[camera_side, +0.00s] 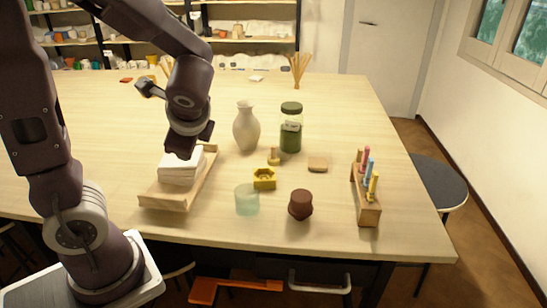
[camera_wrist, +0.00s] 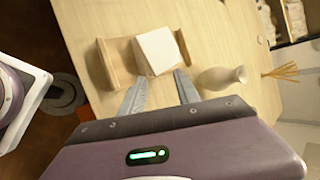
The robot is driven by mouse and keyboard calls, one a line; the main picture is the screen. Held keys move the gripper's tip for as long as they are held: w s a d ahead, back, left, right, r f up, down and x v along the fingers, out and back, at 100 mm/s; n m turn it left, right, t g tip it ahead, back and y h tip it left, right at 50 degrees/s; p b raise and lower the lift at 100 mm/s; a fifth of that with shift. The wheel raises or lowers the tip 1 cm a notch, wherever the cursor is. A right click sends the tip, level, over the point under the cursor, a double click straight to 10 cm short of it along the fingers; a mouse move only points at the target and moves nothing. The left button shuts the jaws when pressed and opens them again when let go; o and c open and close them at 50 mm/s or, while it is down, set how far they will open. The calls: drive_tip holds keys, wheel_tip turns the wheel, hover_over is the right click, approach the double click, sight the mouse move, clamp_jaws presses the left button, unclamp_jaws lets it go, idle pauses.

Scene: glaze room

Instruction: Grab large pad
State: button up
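A thick stack of white square pads (camera_side: 181,168) sits in a shallow wooden tray (camera_side: 165,200) on the table. In the wrist view the white stack (camera_wrist: 155,50) lies just beyond my fingertips, with a wall of the wooden tray (camera_wrist: 106,63) to its left. My gripper (camera_wrist: 158,77) is open, its two grey fingers apart with nothing between them. In the side view my gripper (camera_side: 190,143) hangs over the back of the stack and hides part of it. The exact gap to the pads is hard to judge.
A pale vase (camera_side: 246,128) stands right of my gripper, with a green lidded jar (camera_side: 290,130) beyond. A glass cup (camera_side: 246,201), yellow hexagonal piece (camera_side: 264,179), dark red pot (camera_side: 300,205) and peg rack (camera_side: 368,205) stand nearer the front edge.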

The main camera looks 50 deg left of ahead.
drive_tip(key=w+a+f+m+t+y, duration=0.1)
drive_tip(key=w+a+f+m+y, duration=0.15)
drive_tip(key=w+m, duration=0.3)
drive_tip(key=m+t+h, duration=0.1)
drive_tip(key=m+t, duration=0.5)
drive_tip(key=m, duration=0.6)
approach(273, 149)
drive_tip(key=x, duration=0.4)
drive_tip(key=shift+s+a+r, duration=0.15)
drive_tip(key=shift+s+a, duration=0.1)
drive_tip(key=shift+a, duration=0.1)
drive_tip(key=shift+t, duration=0.3)
drive_tip(key=x, duration=0.6)
drive_tip(key=shift+w+d+f, duration=0.15)
drive_tip(key=shift+w+f, duration=0.1)
drive_tip(key=shift+w, duration=0.05)
drive_tip(key=shift+w+a+f+h, duration=0.2)
drive_tip(key=shift+w+a+h, duration=0.05)
drive_tip(key=shift+w+a, duration=0.1)
clamp_jaws()
